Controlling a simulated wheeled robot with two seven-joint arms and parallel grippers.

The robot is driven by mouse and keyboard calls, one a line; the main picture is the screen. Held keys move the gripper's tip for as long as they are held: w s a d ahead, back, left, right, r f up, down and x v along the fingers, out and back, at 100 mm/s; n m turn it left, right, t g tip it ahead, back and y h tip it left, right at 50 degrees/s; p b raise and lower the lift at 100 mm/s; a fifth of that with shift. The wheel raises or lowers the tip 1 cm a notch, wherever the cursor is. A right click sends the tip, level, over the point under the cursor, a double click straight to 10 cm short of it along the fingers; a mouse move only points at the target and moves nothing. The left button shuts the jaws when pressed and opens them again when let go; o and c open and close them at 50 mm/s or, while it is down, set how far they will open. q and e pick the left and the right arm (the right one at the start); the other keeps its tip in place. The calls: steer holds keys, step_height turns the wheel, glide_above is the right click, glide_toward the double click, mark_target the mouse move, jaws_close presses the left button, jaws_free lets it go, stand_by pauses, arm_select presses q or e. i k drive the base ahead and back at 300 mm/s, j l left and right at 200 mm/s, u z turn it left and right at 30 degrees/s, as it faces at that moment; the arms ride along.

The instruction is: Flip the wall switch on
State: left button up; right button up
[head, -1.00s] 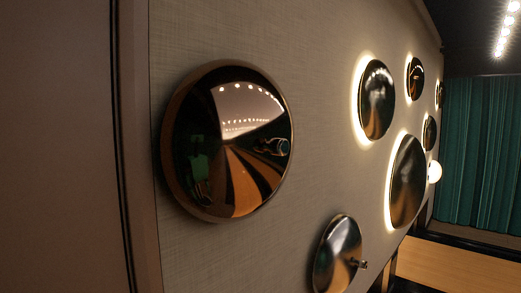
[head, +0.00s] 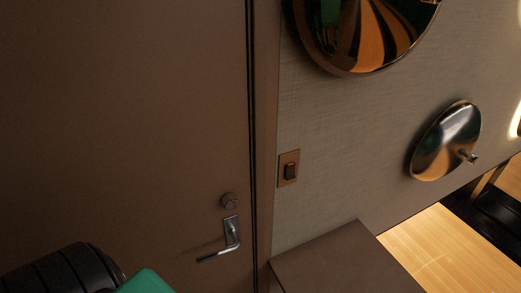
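The wall switch (head: 289,170) is a small dark rocker on a copper-coloured plate. It is on the textured wall just right of the door frame, near the middle of the head view. Whether the rocker is on or off is too small to tell. Neither of my grippers shows in the head view. A black ribbed part and a green part of my own body show at the bottom left, well away from the switch.
A dark flat-topped surface (head: 345,262) stands below the switch. Mirror discs (head: 447,142) hang on the wall. A light wood floor (head: 440,250) is at right.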

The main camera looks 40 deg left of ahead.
mark_target(290, 168)
steer(key=u, duration=0.9)
steer(key=k+l+u, duration=0.15)
steer(key=k+u, duration=0.3)
